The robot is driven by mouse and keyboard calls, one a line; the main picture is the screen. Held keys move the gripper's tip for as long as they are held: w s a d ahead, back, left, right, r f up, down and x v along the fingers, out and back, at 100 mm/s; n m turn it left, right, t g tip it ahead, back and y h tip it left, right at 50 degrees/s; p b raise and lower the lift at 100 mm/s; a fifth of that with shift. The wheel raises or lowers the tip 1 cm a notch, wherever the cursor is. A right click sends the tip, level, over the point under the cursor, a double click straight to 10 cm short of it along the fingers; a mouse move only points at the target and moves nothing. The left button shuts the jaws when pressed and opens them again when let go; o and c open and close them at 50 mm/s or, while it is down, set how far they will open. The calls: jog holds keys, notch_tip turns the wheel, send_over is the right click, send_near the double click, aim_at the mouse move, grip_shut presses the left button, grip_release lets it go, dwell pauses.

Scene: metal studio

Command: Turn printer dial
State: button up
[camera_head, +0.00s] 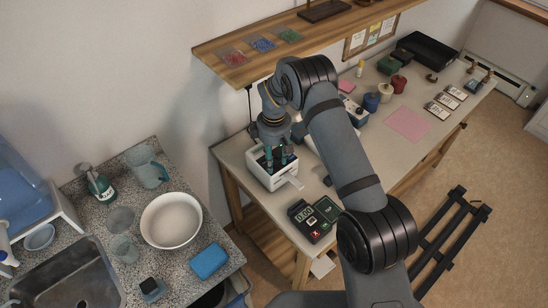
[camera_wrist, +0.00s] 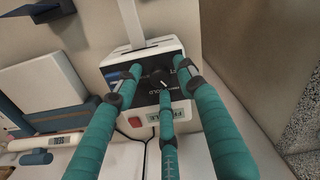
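The printer (camera_head: 262,181) is a small white box on the long table, and a paper strip sticks out of its front. In the wrist view the printer (camera_wrist: 150,53) shows a dark top panel with a round black dial (camera_wrist: 160,79) that carries a white pointer line. My gripper (camera_head: 279,160) is over the printer, with its teal fingers pointing down. In the wrist view its three fingertips are spread around the dial, with gaps visible between them and it. I cannot tell how high the tips are above the panel.
A black device with a display (camera_head: 313,218) stands at the table's front edge. A wooden shelf (camera_head: 240,66) hangs above. A counter with a white bowl (camera_head: 171,220) is at left.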

grip_shut()
dwell(0.5)
